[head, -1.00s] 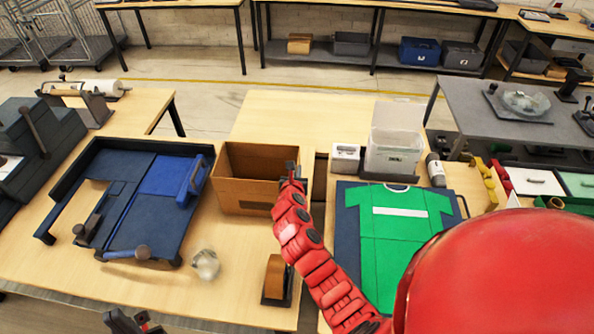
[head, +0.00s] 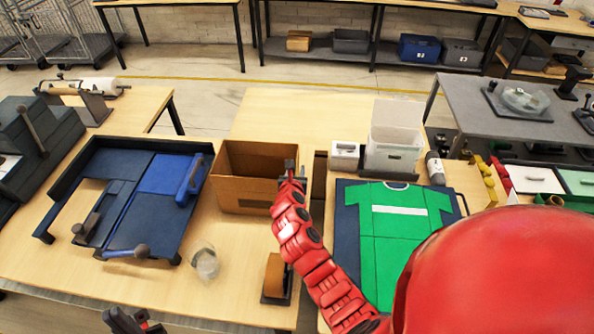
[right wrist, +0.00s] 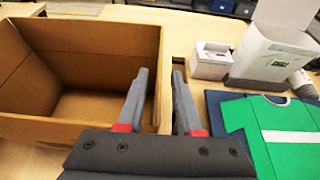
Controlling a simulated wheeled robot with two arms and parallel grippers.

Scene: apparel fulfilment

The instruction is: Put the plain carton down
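The plain brown carton (head: 243,197) stands upright on the wooden table, open at the top and empty as far as I see. It also shows at the left of the right wrist view (right wrist: 75,128). My right gripper (head: 291,167) is at the carton's right wall. In the right wrist view, its two fingers (right wrist: 161,88) are apart, with the top of that wall between them and a visible gap to the right finger. My left gripper (head: 130,322) shows only partly at the bottom edge of the head view; its fingers cannot be made out clearly.
A blue folding board (head: 140,205) lies left of the carton. A green shirt (head: 385,235), a small white box (head: 344,156) and a white bin (head: 393,155) are to the right. The table behind is clear.

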